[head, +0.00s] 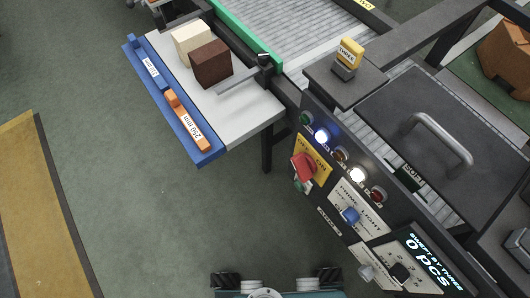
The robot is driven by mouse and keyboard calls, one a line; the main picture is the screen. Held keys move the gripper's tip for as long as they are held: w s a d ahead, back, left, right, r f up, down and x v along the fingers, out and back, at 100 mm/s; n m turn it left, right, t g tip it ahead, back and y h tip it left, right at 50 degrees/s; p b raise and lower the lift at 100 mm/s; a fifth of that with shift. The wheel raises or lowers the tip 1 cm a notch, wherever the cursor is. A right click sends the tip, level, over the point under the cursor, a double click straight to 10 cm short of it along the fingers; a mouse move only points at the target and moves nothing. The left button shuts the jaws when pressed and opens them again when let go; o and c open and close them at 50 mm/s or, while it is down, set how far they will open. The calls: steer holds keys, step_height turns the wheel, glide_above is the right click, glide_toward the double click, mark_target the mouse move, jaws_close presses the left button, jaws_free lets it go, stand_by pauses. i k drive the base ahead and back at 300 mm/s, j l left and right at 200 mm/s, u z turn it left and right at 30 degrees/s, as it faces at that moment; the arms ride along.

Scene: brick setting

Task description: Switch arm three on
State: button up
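The yellow block labelled THREE (350,52) stands on a dark housing beside the conveyor. Below it is a slanted control panel (328,224). A red switch handle (303,166) sits on a yellow plate (322,172) where the word ON is readable; I cannot tell its setting. A blue knob (350,215) sits on a plate reading PRIME LIGHT. Lower down are a pale knob (366,271) and a black knob (400,271). A display (423,258) reads "SWEPT BY THREE 0 pcs". My gripper is not clearly in view; only parts of my own body show at the bottom edge.
A blue lamp (321,136) and a white lamp (358,174) glow on the panel. A white side table (245,112) holds a cream block (192,42) and a brown block (211,63), with a blue rail (207,157) along its edge. Green floor left of the panel is clear.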

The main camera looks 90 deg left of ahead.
mark_target(304, 165)
steer(key=u, duration=2.85)
steer(key=i+u, duration=0.15)
steer(key=u, duration=1)
